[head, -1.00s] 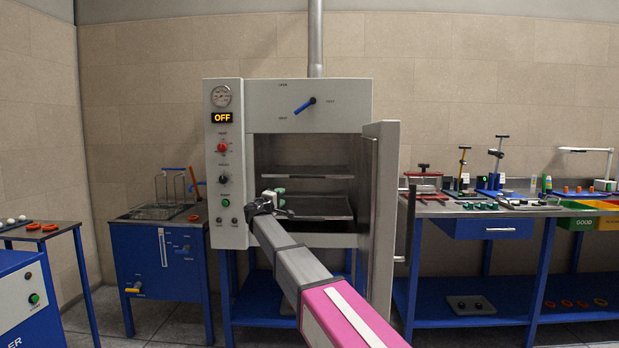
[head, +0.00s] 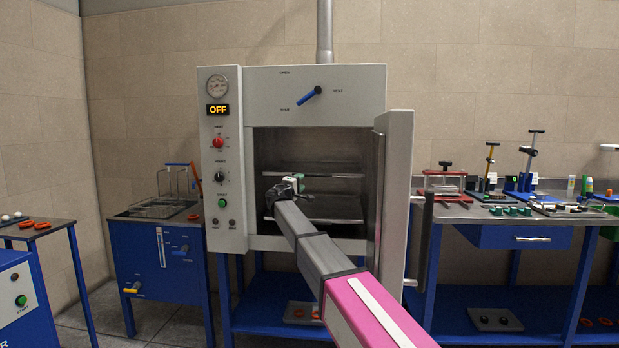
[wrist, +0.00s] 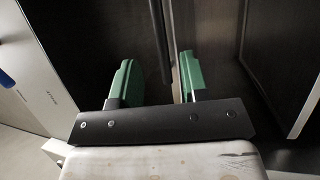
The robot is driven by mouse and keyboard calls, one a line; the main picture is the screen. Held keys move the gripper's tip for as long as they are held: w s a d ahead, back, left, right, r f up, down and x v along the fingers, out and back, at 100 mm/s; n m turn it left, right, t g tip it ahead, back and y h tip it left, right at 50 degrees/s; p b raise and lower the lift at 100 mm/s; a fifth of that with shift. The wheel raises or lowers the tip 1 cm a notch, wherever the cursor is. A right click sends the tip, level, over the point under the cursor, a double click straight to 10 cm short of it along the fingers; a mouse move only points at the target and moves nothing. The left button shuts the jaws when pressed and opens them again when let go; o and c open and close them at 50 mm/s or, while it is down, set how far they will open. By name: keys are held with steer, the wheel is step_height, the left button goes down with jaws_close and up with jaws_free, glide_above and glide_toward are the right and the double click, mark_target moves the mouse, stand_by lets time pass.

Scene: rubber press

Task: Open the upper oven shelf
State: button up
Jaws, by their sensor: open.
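The grey oven (head: 315,85) stands in the middle of the head view with its door (head: 396,190) swung open to the right. Inside, the upper shelf (head: 338,173) is a thin metal plate, and a lower shelf (head: 335,208) lies beneath it. Both appear inside the oven. My gripper (head: 300,184) is at the oven's mouth, toward the left and close to the upper shelf's front. In the wrist view its green fingers (wrist: 158,85) are apart, and a dark thin bar (wrist: 161,42) shows between and beyond them. I cannot tell whether they touch it.
The control panel (head: 221,160) is left of the opening and reads OFF. A blue lever (head: 308,95) is above it on the oven's front. A blue bath unit (head: 165,250) stands left, and a workbench (head: 530,218) with tools stands right of the open door.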

mark_target(308, 176)
steer(key=x, duration=0.8)
steer(key=shift+w, duration=0.1)
jaws_close()
